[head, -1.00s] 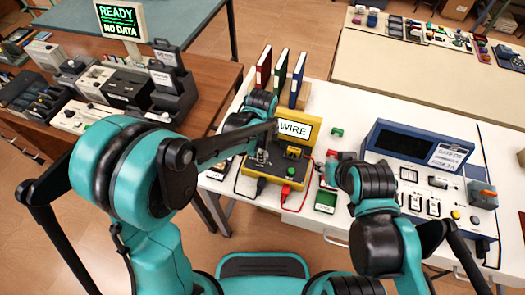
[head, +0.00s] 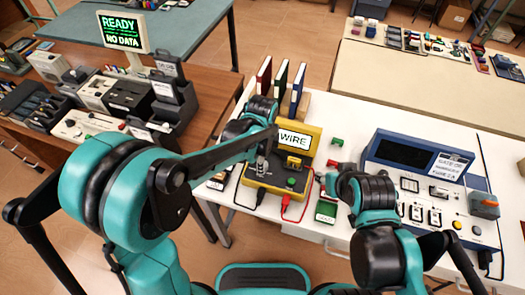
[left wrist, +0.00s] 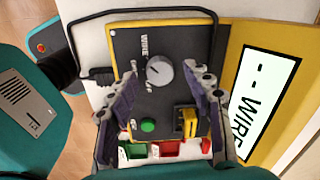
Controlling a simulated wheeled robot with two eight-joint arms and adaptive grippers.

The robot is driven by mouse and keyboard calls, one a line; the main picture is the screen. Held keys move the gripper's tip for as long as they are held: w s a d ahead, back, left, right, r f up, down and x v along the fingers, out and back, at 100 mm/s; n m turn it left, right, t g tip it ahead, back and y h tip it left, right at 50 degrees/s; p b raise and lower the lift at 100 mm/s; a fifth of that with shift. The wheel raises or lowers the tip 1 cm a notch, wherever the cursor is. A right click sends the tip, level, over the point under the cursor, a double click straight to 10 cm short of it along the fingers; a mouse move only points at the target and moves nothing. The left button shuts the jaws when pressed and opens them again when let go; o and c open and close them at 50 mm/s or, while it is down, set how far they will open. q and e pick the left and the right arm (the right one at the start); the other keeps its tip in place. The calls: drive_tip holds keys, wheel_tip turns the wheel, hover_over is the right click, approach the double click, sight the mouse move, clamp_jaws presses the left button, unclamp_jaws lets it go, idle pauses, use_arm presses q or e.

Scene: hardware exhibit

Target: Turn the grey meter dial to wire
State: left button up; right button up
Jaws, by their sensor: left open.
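The yellow and black meter (head: 315,142) stands on the white table. Its display (left wrist: 262,98) reads WIRE after dashes. In the left wrist view the round grey dial (left wrist: 160,71) is on the meter's dark face, with a WIRE label (left wrist: 145,42) near it; its exact pointing is too small to tell. My left gripper (left wrist: 160,80) is open, its fingers on either side of the dial; contact is not clear.
Red and black leads (head: 285,210) plug into the meter's front. Upright books (head: 280,80) stand behind it. A blue instrument (head: 400,150) stands at the right, near my right arm. A green box (head: 326,211) lies in front of my right gripper. A READY screen (head: 122,30) is at the left.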

use_arm(q)
wheel_tip(320, 180, up, 10)
drive_tip(key=shift+s+r, duration=0.25)
drive_tip(key=shift+s, duration=0.1)
drive_tip(key=shift+a, duration=0.1)
drive_tip(key=s+a+n+t, duration=0.3)
drive_tip(key=s+a+n, duration=0.3)
drive_tip(key=a+n, duration=0.2)
drive_tip(key=s+a+n+t, duration=0.3)
drive_tip(key=s+a+n, duration=0.2)
drive_tip(key=a+n, duration=0.4)
drive_tip(key=n, duration=0.2)
drive_tip(key=shift+s+a+r+n+t, duration=0.25)
drive_tip(key=shift+s+r+n+t, duration=0.05)
drive_tip(key=shift+s, duration=0.05)
idle(0.9)
